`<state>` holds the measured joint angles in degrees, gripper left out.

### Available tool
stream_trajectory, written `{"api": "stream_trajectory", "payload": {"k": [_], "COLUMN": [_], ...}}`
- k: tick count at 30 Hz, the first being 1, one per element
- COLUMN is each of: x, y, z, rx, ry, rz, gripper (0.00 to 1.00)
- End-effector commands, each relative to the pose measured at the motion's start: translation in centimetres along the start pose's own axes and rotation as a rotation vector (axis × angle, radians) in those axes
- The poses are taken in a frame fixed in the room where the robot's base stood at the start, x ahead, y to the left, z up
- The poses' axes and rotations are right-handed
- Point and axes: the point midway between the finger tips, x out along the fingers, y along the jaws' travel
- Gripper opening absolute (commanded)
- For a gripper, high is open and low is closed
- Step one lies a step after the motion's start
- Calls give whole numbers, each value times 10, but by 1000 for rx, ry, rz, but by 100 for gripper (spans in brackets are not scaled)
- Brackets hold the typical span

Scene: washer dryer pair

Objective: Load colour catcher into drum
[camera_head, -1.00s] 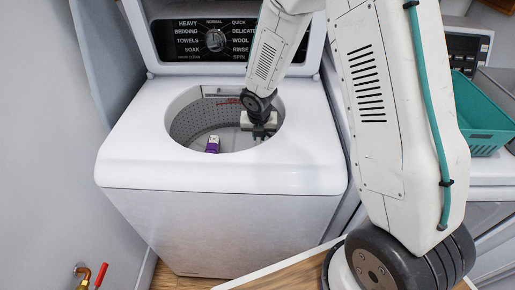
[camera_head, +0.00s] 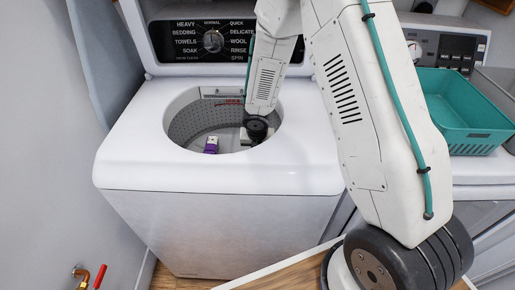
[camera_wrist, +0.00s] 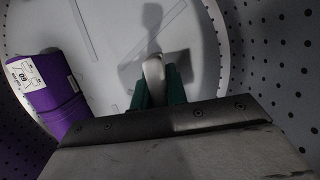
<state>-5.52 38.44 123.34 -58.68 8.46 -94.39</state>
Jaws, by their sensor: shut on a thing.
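The white top-loading washer stands with its lid up, and its perforated drum (camera_head: 187,122) is open. My gripper (camera_wrist: 157,85) is inside the drum, its dark green fingers shut on a small white rounded thing (camera_wrist: 153,72). I cannot tell for sure that this is the colour catcher. It is near the pale drum floor (camera_wrist: 110,40); whether it touches is unclear. A purple roll-like item with a white printed label (camera_wrist: 45,88) lies at the left in the wrist view, apart from the fingers. My fingertips are hidden there.
The drum's round rim (camera_head: 215,153) surrounds my wrist closely. A teal basket (camera_head: 475,115) sits on the neighbouring machine at right. Red-handled tap (camera_head: 99,277) at lower left.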

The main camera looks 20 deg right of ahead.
Motion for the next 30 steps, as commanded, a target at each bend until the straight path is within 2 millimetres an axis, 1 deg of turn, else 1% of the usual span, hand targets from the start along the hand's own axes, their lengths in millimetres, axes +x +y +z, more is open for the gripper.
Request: {"api": "stream_trajectory", "payload": {"k": [9,13,14,15,16,25,30], "x": [10,10,10,10,10,9,2], "y": [0,0,0,0,0,0,0], "z": [-3,-3,-3,-3,-3,-3,0], "rx": [-2,-1,-1,-1,-1,-1,0], "ry": [1,0,0,0,0,0,-1], "rz": [-1,0,0,0,0,0,1], "gripper": [0,0,20,31,36,36,36]}}
